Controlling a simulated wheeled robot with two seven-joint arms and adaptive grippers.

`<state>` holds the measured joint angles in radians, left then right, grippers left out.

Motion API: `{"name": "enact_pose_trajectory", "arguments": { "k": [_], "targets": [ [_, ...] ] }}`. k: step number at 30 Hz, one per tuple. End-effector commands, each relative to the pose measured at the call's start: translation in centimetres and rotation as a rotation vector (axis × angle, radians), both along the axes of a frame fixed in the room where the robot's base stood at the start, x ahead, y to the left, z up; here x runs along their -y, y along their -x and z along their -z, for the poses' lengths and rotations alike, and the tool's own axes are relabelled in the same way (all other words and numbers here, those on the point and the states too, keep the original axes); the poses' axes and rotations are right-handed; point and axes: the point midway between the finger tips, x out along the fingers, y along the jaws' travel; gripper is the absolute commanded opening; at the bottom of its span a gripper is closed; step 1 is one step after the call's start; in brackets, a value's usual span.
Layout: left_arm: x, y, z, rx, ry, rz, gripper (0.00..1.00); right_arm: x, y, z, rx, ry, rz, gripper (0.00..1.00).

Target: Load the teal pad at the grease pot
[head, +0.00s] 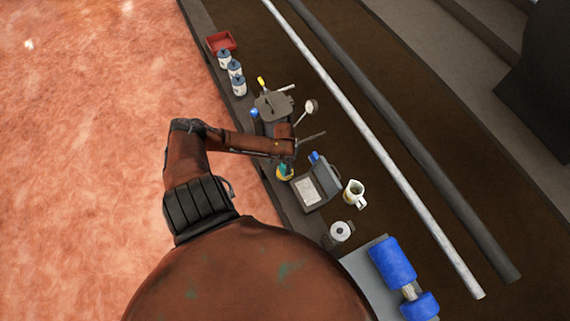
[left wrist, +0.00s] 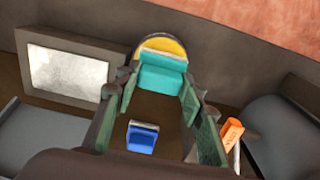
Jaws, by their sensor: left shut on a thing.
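My left gripper (head: 286,162) reaches in from the left over the narrow bench. In the left wrist view its two green-lined fingers (left wrist: 160,88) are closed on a teal pad (left wrist: 162,75). The teal pad (head: 283,168) shows small in the head view, just at the yellow grease pot (head: 286,178). In the left wrist view the yellow of the grease pot (left wrist: 165,46) shows right behind the pad, which covers part of it. I cannot tell whether the pad touches the grease. My right gripper is not in view.
A grey open case (head: 309,192) with a pale panel stands right beside the pot. A blue block (left wrist: 142,137) lies nearby. A white jug (head: 354,193), a grey container (head: 271,105), several canisters (head: 235,70) and a red tray (head: 221,42) line the bench.

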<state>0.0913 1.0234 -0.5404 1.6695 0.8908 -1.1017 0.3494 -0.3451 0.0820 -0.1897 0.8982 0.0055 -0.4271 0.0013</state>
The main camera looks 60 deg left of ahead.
Motion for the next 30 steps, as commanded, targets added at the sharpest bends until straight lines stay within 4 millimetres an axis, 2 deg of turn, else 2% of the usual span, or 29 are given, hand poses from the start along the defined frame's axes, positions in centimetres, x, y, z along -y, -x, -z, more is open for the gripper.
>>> {"name": "enact_pose_trajectory", "arguments": {
  "k": [30],
  "targets": [
    [0.00,-0.03,0.85,0.000,0.000,0.001,0.18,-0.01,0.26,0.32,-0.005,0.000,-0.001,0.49]
  ]
}}
